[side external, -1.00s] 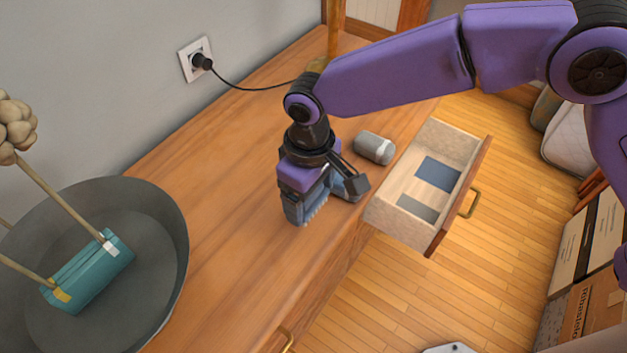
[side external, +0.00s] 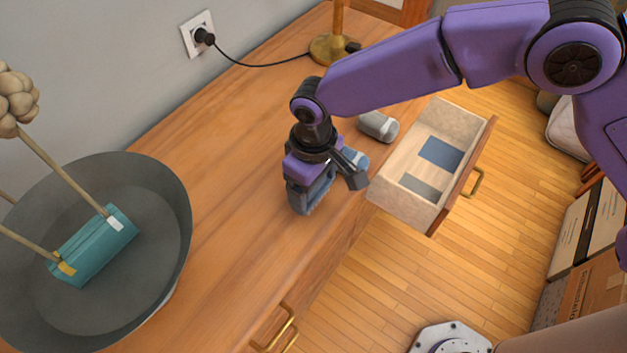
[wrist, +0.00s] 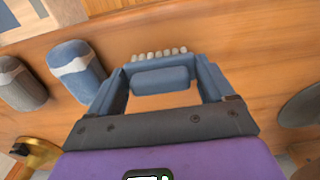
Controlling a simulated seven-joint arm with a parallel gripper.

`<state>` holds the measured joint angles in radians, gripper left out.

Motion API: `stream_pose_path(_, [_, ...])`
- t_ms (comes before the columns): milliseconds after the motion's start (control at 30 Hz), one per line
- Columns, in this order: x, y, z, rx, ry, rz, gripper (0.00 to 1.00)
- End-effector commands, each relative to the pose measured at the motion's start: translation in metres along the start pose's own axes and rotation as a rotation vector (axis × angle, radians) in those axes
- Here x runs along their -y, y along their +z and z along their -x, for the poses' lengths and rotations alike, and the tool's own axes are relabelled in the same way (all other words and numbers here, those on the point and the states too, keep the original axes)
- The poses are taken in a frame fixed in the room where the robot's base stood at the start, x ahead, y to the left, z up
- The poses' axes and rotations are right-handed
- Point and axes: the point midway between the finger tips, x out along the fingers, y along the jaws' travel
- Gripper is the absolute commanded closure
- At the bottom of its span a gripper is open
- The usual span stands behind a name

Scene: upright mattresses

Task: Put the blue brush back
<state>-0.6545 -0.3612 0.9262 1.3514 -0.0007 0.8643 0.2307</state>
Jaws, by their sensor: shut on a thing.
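The blue brush (wrist: 160,80) is held between the two blue fingers of my gripper (wrist: 160,88) in the wrist view. Its pale bristles point away from the wrist. In the side view my gripper (side external: 301,207) is low over the wooden top near its front edge, and the brush is mostly hidden by it. I cannot tell whether the brush touches the top. An open drawer (side external: 399,207) is to the right, with a blue patch (side external: 441,153) and a grey patch (side external: 420,187) on its floor.
A brass lamp (side external: 335,50) stands behind. At left a large dark bowl (side external: 165,215) holds a teal block (side external: 95,245). The top's middle is fairly clear.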

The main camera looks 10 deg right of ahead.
Motion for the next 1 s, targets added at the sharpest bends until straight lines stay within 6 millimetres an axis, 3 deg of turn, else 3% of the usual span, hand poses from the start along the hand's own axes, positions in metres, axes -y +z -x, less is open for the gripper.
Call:
stream_pose_path(833, [0.0, 0.0, -0.013, -0.001, 0.0, 0.0, 0.57])
stream_pose_path(867, [0.0, 0.0, -0.013, -0.001, 0.0, 0.0, 0.15])
stream_pose_path(900, [0.0, 0.0, -0.013, -0.001, 0.0, 0.0, 0.02])
stream_pose_path(1000, [0.0, 0.0, -0.013, -0.001, 0.0, 0.0, 0.0])
